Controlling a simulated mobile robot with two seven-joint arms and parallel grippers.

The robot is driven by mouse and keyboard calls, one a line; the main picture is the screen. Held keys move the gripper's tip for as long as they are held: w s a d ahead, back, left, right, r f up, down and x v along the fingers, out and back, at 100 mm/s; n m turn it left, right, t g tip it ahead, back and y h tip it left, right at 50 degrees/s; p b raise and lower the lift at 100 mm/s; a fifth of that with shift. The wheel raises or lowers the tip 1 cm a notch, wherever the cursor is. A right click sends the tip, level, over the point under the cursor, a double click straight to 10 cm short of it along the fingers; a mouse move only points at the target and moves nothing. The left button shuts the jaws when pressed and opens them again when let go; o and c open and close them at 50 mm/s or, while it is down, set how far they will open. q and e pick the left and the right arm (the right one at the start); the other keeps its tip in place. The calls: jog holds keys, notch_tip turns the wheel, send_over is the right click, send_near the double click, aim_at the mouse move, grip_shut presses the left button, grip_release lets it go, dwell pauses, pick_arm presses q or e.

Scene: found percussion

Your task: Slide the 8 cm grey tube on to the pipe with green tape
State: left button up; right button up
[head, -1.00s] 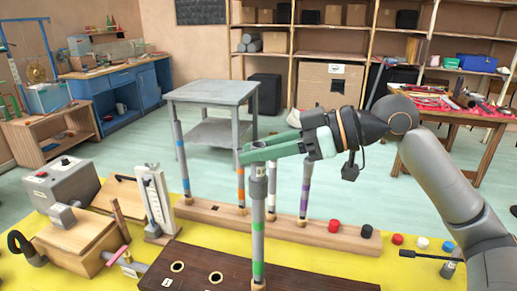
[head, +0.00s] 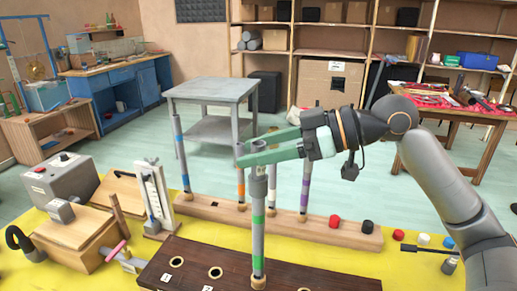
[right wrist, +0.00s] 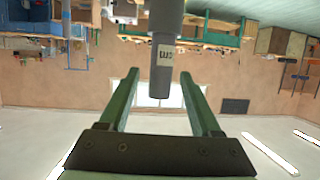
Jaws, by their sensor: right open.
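The pipe with green tape (head: 258,243) stands upright at the dark wooden board in the head view. A grey tube (head: 258,188), wider than the pipe, sits on the pipe's upper end. In the right wrist view this tube (right wrist: 161,85) has a wide part and a narrower end with a white label; only "cm" is readable. My right gripper (head: 250,151) is open at the tube's top. Its fingers (right wrist: 160,76) stand on either side of the narrow end, with gaps visible. How deep the pipe goes inside is hidden. My left gripper is not in view.
The dark board (head: 185,284) has open ringed holes left of the pipe. Behind it, a pale wooden rail (head: 340,234) bears other taped pipes, close to my gripper. Caps (head: 398,235) lie at right. A grey box (head: 62,178) and wooden boxes crowd the left.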

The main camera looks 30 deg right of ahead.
jog(key=b+v, duration=0.3)
jog(key=v, duration=0.9)
jog(key=shift+s+d, duration=0.15)
jog(key=shift+r, duration=0.1)
dwell(0.3)
